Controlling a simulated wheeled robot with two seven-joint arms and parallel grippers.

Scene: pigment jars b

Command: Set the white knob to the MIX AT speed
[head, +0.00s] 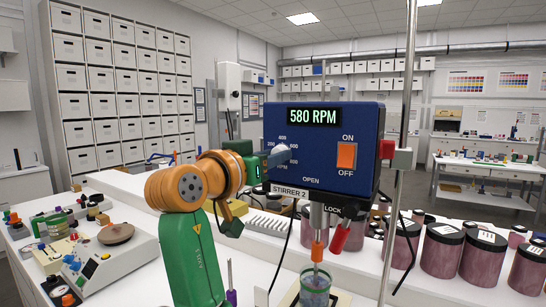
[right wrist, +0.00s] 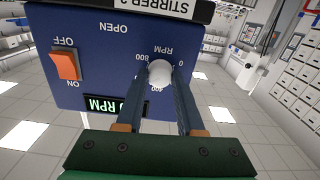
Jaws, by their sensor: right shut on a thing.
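The blue stirrer box (head: 325,165), labelled STIRRER 2, shows 580 RPM on its display (head: 313,116). The white knob (head: 282,149) sits on the left of its front face, partly hidden by my right gripper (head: 272,157). In the right wrist view, upside down, the white knob (right wrist: 160,73) is between the two fingertips of my right gripper (right wrist: 161,80), which is shut on it. Scale numbers and RPM are printed around the knob. The orange ON/OFF switch (head: 346,155) is to the right of it. I cannot make out a MIX AT note. My left gripper is not in view.
Below the box are a shaft with an orange coupling (head: 317,251), a red lever (head: 340,237) near LOCK and a beaker (head: 314,287). A metal rod (head: 400,190) stands at right. Several pigment jars (head: 441,250) line the right.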

